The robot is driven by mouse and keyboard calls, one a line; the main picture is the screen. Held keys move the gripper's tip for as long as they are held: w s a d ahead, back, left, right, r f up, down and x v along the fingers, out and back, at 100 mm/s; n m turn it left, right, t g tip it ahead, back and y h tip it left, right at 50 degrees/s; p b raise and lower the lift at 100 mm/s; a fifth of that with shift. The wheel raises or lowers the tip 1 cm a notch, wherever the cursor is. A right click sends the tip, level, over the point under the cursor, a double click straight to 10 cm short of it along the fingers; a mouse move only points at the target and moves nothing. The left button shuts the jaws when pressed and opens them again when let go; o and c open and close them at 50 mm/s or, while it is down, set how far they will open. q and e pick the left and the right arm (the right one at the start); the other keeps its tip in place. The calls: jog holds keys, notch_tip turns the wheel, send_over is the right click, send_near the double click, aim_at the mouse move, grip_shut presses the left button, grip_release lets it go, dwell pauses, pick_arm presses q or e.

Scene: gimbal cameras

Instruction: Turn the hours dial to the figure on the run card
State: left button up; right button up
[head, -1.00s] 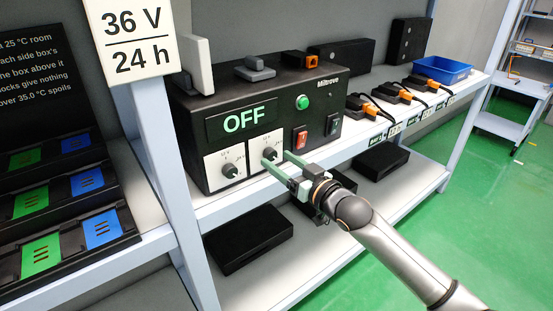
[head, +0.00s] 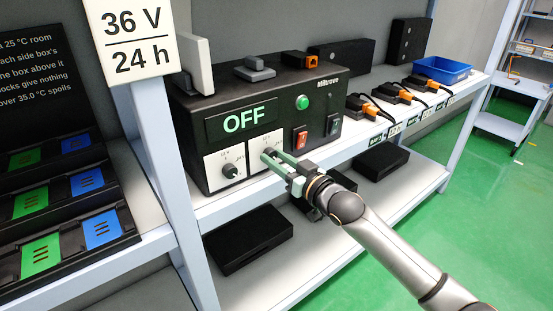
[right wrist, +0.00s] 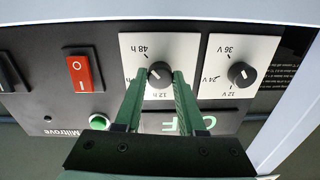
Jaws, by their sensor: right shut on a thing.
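The run card (head: 134,38) at upper left reads 36 V over 24 h. The hours dial (right wrist: 160,75) is a black knob on a white plate on the front of the black Miltrove box (head: 270,95). Its plate shows 48 h and 12 h; the left finger covers part of it, and its pointer is too small to read. My right gripper (head: 272,158) is shut on the hours dial, one finger on each side in the right wrist view (right wrist: 158,82). In the head view the fingers hide the knob. My left gripper is out of view.
The volts dial (right wrist: 242,75) sits beside it, with a plate marked 12 V, 24 V and 36 V. The display (head: 243,122) reads OFF. A red switch (head: 300,139) and green button (head: 302,102) are near my gripper. A shelf post (head: 165,180) stands to the left.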

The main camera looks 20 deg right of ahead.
grip_shut()
